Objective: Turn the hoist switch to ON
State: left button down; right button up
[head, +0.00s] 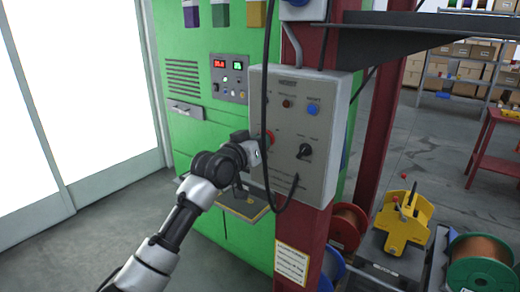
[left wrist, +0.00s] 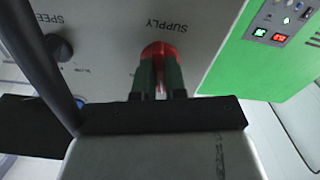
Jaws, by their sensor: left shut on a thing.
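The grey hoist control box (head: 318,125) is mounted on a dark red column. On its face is a red knob (head: 270,137), labelled SUPPLY in the left wrist view, where the knob (left wrist: 160,50) also shows. My left gripper (head: 260,147) is at the box's left side. In the left wrist view its green fingers (left wrist: 160,72) are shut on the red knob, one on each side. The knob's exact pointer position is hidden by the fingers. My right gripper is in neither view.
A black SPEED knob (head: 305,151) sits right of the red one, with a blue button (head: 313,109) above. A black cable (head: 266,80) hangs in front of the box. A green cabinet (head: 190,70) stands behind. Wire spools (head: 480,262) and a yellow device (head: 403,225) are lower right.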

pick_arm(q)
jog(key=shift+m, duration=5.9)
jog(key=c, duration=1.2)
grip_release()
jog(key=shift+s, duration=0.15)
